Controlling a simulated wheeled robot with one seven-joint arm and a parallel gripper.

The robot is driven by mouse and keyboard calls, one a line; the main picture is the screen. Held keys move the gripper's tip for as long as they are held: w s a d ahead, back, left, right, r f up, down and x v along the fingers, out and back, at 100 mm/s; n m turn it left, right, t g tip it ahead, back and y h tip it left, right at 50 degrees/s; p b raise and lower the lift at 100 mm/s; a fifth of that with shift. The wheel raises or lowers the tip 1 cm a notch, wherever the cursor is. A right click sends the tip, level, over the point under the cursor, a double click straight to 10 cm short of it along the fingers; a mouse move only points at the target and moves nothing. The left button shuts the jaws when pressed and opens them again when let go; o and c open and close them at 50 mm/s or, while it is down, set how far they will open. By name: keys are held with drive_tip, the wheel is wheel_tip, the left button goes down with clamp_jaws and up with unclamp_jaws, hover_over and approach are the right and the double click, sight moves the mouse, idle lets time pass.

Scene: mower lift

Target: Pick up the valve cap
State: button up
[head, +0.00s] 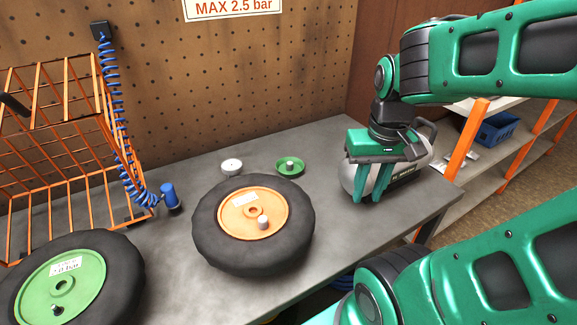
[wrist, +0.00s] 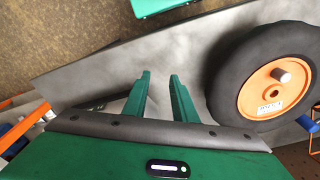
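A small pale cylindrical cap (head: 263,222) stands on the orange hub of the middle wheel (head: 205,222). It also shows on the hub in the wrist view (wrist: 281,75). A similar small pale cap (head: 290,163) stands in a green dish (head: 282,171) behind that wheel; I cannot tell which is the valve cap. My gripper (head: 368,192) points down, in front of a silver tank, to the right of both caps. In the wrist view, its fingers (wrist: 160,80) are apart with nothing between them, to the left of the wheel.
The silver tank (head: 412,176) stands at the right end of the grey bench (head: 330,140). A white round tin (head: 231,167) lies left of the dish. A green-hubbed wheel (head: 120,275), an orange wire cage (head: 50,110) and a blue coiled hose (head: 125,160) are on the left.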

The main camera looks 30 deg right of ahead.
drive_tip(key=w+a+r+n+t, duration=0.1)
drive_tip(key=w+a+n, duration=0.15)
drive_tip(key=w, duration=0.45)
drive_tip(key=w+a+n+t, duration=0.1)
drive_tip(key=w+a, duration=0.3)
drive_tip(key=w, duration=0.2)
drive_tip(key=m+g, duration=0.3)
drive_tip(key=m, duration=0.7)
hover_over(289, 163)
wheel_tip(289, 163, down, 2)
wheel_tip(289, 163, down, 11)
drive_tip(key=shift+r, duration=0.2)
clamp_jaws()
